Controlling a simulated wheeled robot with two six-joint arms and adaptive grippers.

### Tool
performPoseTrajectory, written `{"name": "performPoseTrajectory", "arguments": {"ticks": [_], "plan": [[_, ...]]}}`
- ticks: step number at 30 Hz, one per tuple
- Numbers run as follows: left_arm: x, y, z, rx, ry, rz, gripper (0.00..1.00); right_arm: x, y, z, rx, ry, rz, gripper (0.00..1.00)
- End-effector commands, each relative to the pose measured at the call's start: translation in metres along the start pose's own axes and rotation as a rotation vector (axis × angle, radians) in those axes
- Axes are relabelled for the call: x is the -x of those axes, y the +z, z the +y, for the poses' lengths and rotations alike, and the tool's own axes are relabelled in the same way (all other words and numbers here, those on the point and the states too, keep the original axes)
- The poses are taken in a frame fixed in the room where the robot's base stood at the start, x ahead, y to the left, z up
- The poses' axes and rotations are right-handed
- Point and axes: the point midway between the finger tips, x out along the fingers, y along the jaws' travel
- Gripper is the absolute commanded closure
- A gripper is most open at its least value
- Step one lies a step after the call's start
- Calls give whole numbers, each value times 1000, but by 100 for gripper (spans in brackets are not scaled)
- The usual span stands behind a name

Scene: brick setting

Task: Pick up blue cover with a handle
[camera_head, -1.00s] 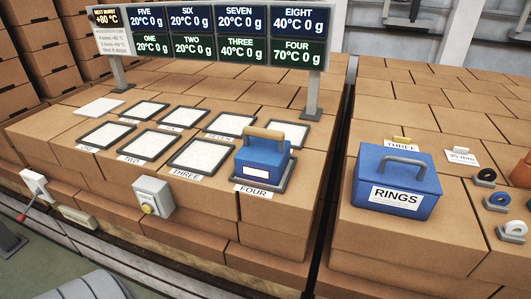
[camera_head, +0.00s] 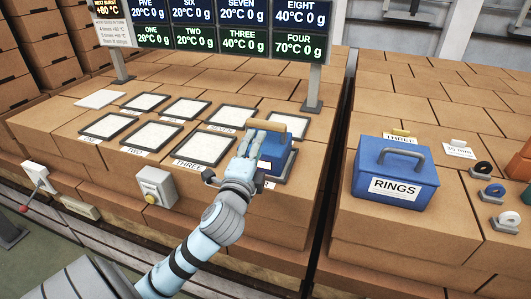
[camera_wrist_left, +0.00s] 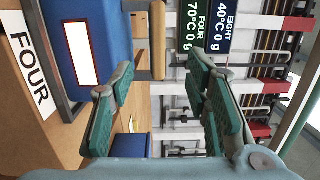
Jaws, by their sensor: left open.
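A blue cover with a wooden handle (camera_head: 265,126) sits on the grey-framed plate labelled FOUR on the brick counter. Its blue body (camera_head: 279,150) is partly hidden behind my left gripper (camera_head: 262,140). In the left wrist view the blue cover (camera_wrist_left: 98,18) fills the upper left, with a white blank label on it, and its wooden handle (camera_wrist_left: 158,40) stands just beyond the fingertips. My left gripper (camera_wrist_left: 160,78) is open and empty there, and the handle is not between its pads. A second blue box, labelled RINGS (camera_head: 396,184), with a grey handle, stands on the right counter. My right gripper is not in view.
Several framed plates (camera_head: 155,136) lie flat left of the cover. A display board (camera_head: 215,25) on posts stands behind them. A grey box with a yellow button (camera_head: 155,187) is at the counter's front. A gap separates the two counters.

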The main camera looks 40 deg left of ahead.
Motion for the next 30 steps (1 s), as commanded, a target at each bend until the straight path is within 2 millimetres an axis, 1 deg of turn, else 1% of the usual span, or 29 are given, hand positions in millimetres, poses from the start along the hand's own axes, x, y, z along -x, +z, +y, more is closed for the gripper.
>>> {"name": "performPoseTrajectory", "arguments": {"ticks": [1,4,6,11,15,18,24,26,30], "plan": [[-14,0,-1,0,0,-2,57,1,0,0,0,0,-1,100],[-41,0,0,4,2,-2,57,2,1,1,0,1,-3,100],[-55,0,1,4,4,-2,57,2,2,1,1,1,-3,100],[-77,0,1,5,5,-1,57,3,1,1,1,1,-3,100],[-104,0,2,8,6,-1,57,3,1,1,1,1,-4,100],[-116,0,2,7,6,0,57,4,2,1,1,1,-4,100],[-117,0,3,6,7,1,57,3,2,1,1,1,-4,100],[-117,0,3,6,7,1,66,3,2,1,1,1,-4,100],[-116,0,3,7,7,1,89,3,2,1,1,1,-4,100]]}}
